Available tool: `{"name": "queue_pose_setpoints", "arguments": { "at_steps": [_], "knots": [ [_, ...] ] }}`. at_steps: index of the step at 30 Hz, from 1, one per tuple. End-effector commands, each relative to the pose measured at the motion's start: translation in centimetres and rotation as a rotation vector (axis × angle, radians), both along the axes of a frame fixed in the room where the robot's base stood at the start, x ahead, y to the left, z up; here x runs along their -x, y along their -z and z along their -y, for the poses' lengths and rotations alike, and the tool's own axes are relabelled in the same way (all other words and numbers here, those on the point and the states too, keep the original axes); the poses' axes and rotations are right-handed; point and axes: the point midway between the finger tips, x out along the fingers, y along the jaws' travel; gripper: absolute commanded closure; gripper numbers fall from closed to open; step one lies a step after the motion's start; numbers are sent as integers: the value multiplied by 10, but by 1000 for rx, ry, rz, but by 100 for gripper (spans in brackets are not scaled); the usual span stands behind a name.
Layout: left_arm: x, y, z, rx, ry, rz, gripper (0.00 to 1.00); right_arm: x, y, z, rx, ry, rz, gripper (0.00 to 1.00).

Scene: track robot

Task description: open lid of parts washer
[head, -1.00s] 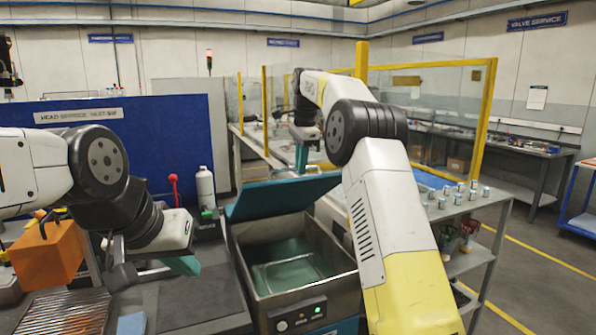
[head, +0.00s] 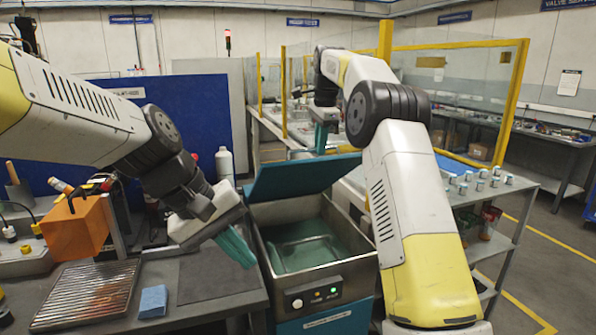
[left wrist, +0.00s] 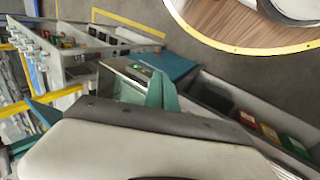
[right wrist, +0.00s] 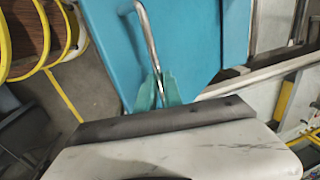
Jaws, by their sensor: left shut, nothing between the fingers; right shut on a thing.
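The parts washer (head: 368,277) has a steel basin, with greenish liquid or floor and a lighter frame visible inside. Its teal lid (head: 300,178) stands tilted up at the back, leaving the basin uncovered. My right gripper (head: 321,138) is behind and above the lid. In the right wrist view, my right gripper (right wrist: 160,93) is shut on a bent metal handle (right wrist: 147,35) on the teal lid (right wrist: 205,45). My left gripper (head: 237,248) is shut and empty at the basin's left edge, over the bench side. I cannot tell whether it touches the washer.
Left of the washer is a bench with a grill tray (head: 85,292), blue sponge (head: 153,301), orange box (head: 75,228) and white bottle (head: 225,166). A shelf cart (head: 500,205) with several small cans stands right. Glass panels with yellow posts (head: 385,40) stand behind.

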Motion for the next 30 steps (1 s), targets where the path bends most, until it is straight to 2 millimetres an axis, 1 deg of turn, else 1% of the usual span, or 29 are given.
{"name": "queue_pose_setpoints", "arguments": {
  "at_steps": [1,3,5,8,11,14,15,17,18,20,21,24,27,30],
  "knots": [
    [-5,6,10,75,-64,-104,100,-2,5,-3,-3,-4,-3,100],
    [-11,8,25,184,-155,-238,100,-2,5,-3,-3,-4,-3,100],
    [-19,9,38,276,-233,-352,100,-2,5,-3,-3,-4,-3,100],
    [-36,8,56,430,-363,-544,100,-2,5,-3,-3,-4,-3,100],
    [-60,5,69,585,-490,-733,100,-2,5,-3,-3,-4,-3,100],
    [-89,2,75,744,-614,-921,100,-2,5,-3,-3,-4,-3,100],
    [-102,1,76,809,-660,-994,100,-2,5,-3,-3,-4,-3,100],
    [-123,1,75,908,-728,-1103,100,-2,5,-3,-3,-4,-3,100],
    [-137,2,73,975,-772,-1175,100,-2,5,-3,-3,-4,-3,100],
    [-159,4,67,1073,-832,-1276,100,-2,5,-3,-3,-4,-3,100],
    [-173,5,62,1137,-868,-1339,100,-2,5,-3,-3,-4,-3,100],
    [-204,12,47,1281,-942,-1470,100,-2,5,-3,-3,-4,-3,100],
    [-227,19,33,1395,-990,-1565,100,-2,5,-3,-3,-4,-3,100],
    [-241,25,22,1470,-1018,-1624,100,-2,5,-3,-3,-4,-3,100]
  ]
}}
